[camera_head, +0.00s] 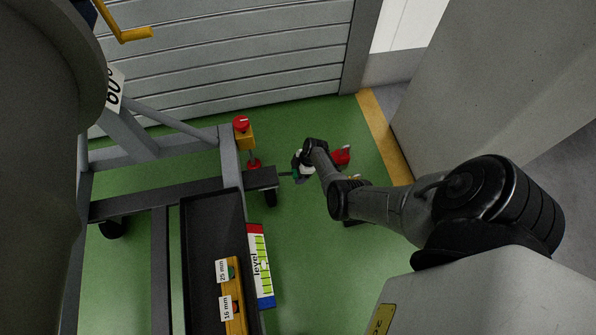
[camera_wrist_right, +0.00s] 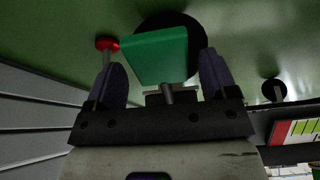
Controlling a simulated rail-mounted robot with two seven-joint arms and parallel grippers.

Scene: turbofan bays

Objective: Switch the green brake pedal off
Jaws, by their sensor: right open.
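The green brake pedal (camera_wrist_right: 155,56) is a flat green plate that fills the space between the two fingers of my right gripper (camera_wrist_right: 163,61) in the right wrist view. The fingers stand apart on either side of it; I cannot tell whether they touch it. A short grey stem shows below the plate, and a dark wheel is behind it. In the head view my right arm reaches down from the right, and its gripper (camera_head: 301,168) is low by the end of the grey frame, hiding most of the pedal. My left gripper is not in view.
A red pedal (camera_wrist_right: 107,43) is left of the green one. A red knob on a yellow box (camera_head: 241,123) stands on the grey frame. A dark tray (camera_head: 196,210) and a level sign (camera_head: 259,262) are nearby. Green floor (camera_head: 320,260) is clear to the right of the sign.

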